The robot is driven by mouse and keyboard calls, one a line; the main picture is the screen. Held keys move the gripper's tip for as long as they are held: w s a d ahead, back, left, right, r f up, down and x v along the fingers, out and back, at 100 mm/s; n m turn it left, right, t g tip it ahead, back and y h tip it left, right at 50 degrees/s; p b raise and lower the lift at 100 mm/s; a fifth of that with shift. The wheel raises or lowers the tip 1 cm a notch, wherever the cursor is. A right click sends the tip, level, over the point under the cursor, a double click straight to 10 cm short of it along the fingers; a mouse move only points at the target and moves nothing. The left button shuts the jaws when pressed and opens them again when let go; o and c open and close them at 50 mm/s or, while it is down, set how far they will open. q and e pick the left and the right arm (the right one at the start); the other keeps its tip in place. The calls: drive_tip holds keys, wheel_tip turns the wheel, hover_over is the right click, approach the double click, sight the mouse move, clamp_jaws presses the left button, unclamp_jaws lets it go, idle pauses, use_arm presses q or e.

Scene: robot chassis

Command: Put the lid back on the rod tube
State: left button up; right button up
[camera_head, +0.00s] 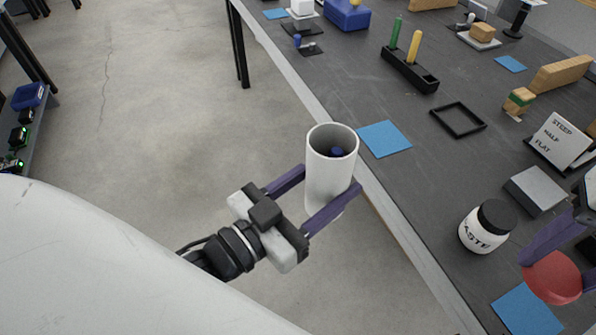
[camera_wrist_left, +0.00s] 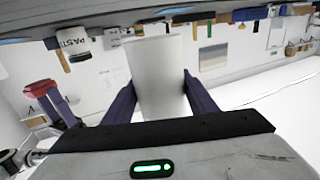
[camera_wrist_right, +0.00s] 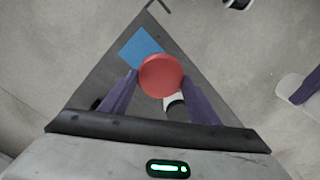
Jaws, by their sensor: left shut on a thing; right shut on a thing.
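The rod tube (camera_head: 331,175) is a white open-topped cylinder with a blue rod end (camera_head: 338,152) showing inside. My left gripper (camera_head: 325,198) is shut on the tube and holds it roughly upright beside the table edge, over the floor. The tube (camera_wrist_left: 158,75) also fills the middle of the left wrist view. The lid (camera_head: 553,277) is a round red cap. My right gripper (camera_head: 561,254) is shut on the lid at the right, above the table. The lid (camera_wrist_right: 161,75) sits between the fingers in the right wrist view. Part of my right gripper is cut off in the head view.
A white paste jar (camera_head: 487,227) with a black cap stands between the tube and the lid. Blue squares (camera_head: 385,139), a black frame (camera_head: 458,119), a rod block (camera_head: 410,69) and a white sign (camera_head: 561,140) occupy the dark table (camera_head: 440,175).

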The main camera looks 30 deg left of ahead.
use_arm(q)
drive_tip(key=w+d+m+g+h, duration=0.2)
drive_tip(key=d+m+g+h, duration=0.1)
drive_tip(key=d, duration=0.4)
drive_tip(key=shift+d+r+m+h, duration=0.3)
drive_tip(key=shift+m+h, duration=0.2)
drive_tip(key=shift+h, duration=0.7)
drive_tip(key=shift+f, duration=0.1)
use_arm(e)
drive_tip(key=shift+w+r, duration=0.1)
drive_tip(key=w+a+r+m, duration=0.1)
drive_tip(key=a+r+m, duration=0.7)
drive_tip(key=a, duration=0.4)
drive_tip(key=a+r+m, duration=0.8)
drive_tip(key=a+m, duration=0.2)
drive_tip(key=a, duration=0.3)
drive_tip(key=shift+w+a+r, duration=0.2)
drive_tip(key=shift+w+r, duration=0.1)
drive_tip(key=shift+w, duration=0.1)
drive_tip(key=shift+f, duration=0.15)
drive_tip(key=shift+f, duration=1.9)
drive_tip(key=shift+f, duration=0.1)
drive_tip(key=shift+f, duration=0.8)
